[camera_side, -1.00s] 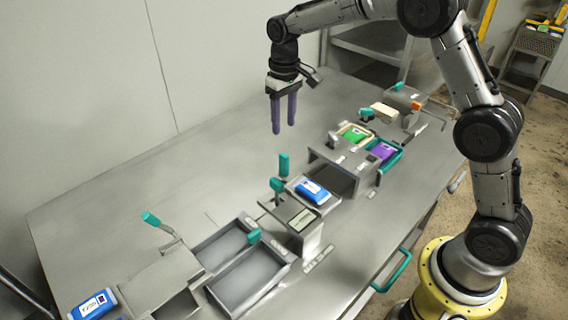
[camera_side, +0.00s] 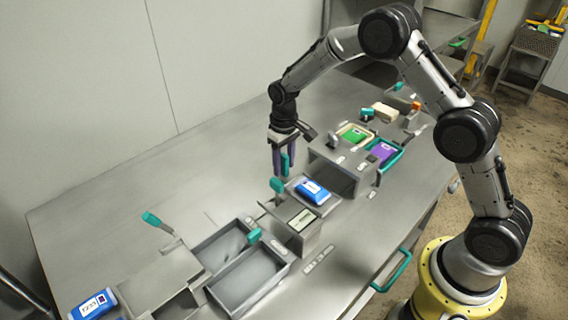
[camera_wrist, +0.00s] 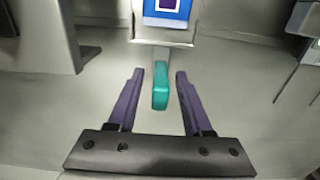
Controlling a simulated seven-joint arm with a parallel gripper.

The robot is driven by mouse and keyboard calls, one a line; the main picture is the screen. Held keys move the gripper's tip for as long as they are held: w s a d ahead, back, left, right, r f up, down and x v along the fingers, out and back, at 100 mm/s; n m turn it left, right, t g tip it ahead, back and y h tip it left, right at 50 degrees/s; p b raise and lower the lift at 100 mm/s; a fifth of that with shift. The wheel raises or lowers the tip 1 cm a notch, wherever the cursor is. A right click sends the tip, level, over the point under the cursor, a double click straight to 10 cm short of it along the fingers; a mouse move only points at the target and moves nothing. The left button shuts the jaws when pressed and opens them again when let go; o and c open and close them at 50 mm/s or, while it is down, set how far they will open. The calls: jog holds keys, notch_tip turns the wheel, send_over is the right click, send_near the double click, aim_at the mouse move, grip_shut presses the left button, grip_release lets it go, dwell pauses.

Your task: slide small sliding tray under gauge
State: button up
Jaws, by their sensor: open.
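A small grey tray (camera_side: 319,206) with a blue pack (camera_side: 312,191) on it, apparently the small sliding tray, sits mid-table. In the wrist view its plate (camera_wrist: 165,40) and the pack (camera_wrist: 166,8) show at the top. Its upright teal handle (camera_wrist: 160,88) stands between my open fingers, apart from both. My gripper (camera_side: 284,172) is open and low around this handle, pointing down. A grey box with a dark opening (camera_side: 334,179) stands just right of the tray. A grey block with a pale display (camera_side: 301,220) is below left; I cannot tell which is the gauge.
Two open grey bins (camera_side: 248,282) and a second blue pack (camera_side: 93,304) are at lower left. The table's far left is clear.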

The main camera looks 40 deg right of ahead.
jog(key=shift+f, duration=0.2)
jog(key=shift+c, duration=0.2)
grip_shut()
jog(key=shift+a, duration=0.1)
dwell(1.1)
